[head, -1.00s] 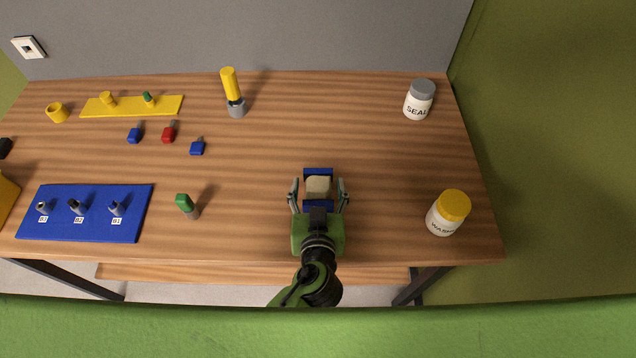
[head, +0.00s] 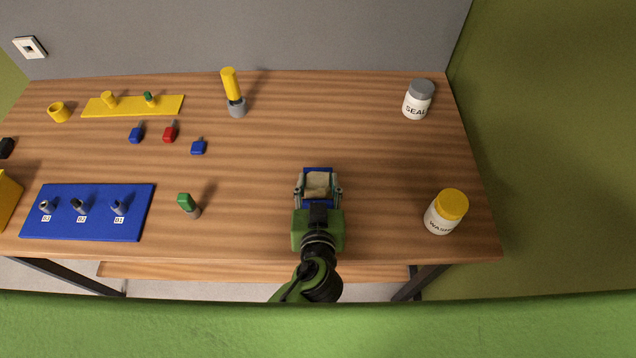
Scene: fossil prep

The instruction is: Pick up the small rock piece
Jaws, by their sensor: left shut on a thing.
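The small rock piece (head: 317,184) is beige and blocky. It sits at a blue holder (head: 318,171) on the wooden table, right of the middle. My left gripper (head: 318,188) reaches in from the front edge, with its fingers closed in on the two sides of the rock piece. The gripper body hides the near part of the holder. I cannot tell whether the rock piece is lifted off the holder. My right gripper is not in view.
A white jar with a yellow lid (head: 446,212) stands to the right, and a grey-lidded jar (head: 418,99) at the back right. A green-topped tool (head: 188,205) and a blue board (head: 88,213) with several bits are to the left. The table (head: 270,150) between is clear.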

